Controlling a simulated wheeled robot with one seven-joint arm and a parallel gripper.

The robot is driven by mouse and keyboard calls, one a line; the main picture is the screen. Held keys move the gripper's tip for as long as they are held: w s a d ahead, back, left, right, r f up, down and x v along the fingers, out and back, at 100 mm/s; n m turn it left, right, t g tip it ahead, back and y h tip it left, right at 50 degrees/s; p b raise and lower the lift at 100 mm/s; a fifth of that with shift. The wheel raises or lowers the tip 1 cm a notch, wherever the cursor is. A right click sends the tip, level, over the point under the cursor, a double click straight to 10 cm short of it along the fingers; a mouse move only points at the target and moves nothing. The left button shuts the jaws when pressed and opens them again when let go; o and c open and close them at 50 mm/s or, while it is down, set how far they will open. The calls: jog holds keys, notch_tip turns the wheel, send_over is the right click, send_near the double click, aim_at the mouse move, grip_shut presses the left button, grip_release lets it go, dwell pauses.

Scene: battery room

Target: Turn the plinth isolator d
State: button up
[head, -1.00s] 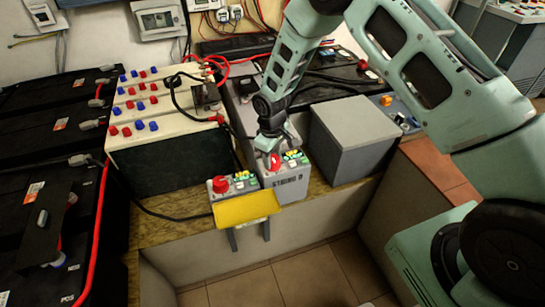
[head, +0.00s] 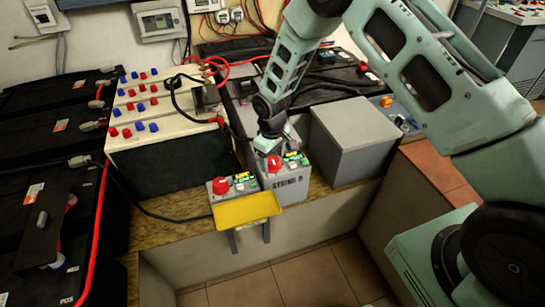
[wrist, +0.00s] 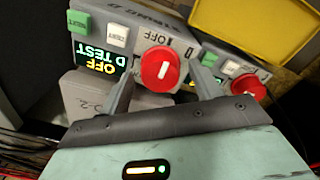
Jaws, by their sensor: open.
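The plinth isolator d is a grey box (head: 284,190) labelled STRING D with a red rotary knob (head: 274,163) on its sloped top. In the wrist view its red knob (wrist: 160,68) carries a white mark that runs nearly up and down the picture. A small display (wrist: 97,62) beside it reads OFF and D TEST, upside down. My gripper (wrist: 161,78) is open, with one finger on each side of the knob's near edge; I cannot tell whether they touch it. In the head view my gripper (head: 272,143) is just behind and above the knob.
A second control box with a red knob (head: 221,186) stands close on the left, with a yellow flap (head: 246,209) in front. A plain grey box (head: 354,140) stands on the right. A white-topped battery block (head: 160,120) with red and blue terminals is behind left.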

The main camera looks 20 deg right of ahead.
aim_at(271, 160)
notch_tip(271, 160, up, 18)
jog(key=shift+s+a+f, duration=0.15)
jog(key=shift+a+f, duration=0.05)
jog(key=shift+f, duration=0.05)
dwell(0.6)
jog(key=s+a+r+y+p, duration=0.1)
jog(key=s+a+r, duration=0.35)
jog(key=s, duration=0.35)
jog(key=s+a+r, duration=0.3)
jog(key=s+r, duration=0.2)
jog(key=s, duration=0.2)
jog(key=s+d+r+p, duration=0.1)
jog(key=s, duration=0.8)
jog(key=s+r+n+p, duration=0.1)
jog(key=s+r, duration=0.1)
jog(key=s, duration=0.7)
jog(key=shift+s+d+r, duration=0.15)
jog(key=shift+d+r, duration=0.1)
jog(key=shift+d, duration=0.15)
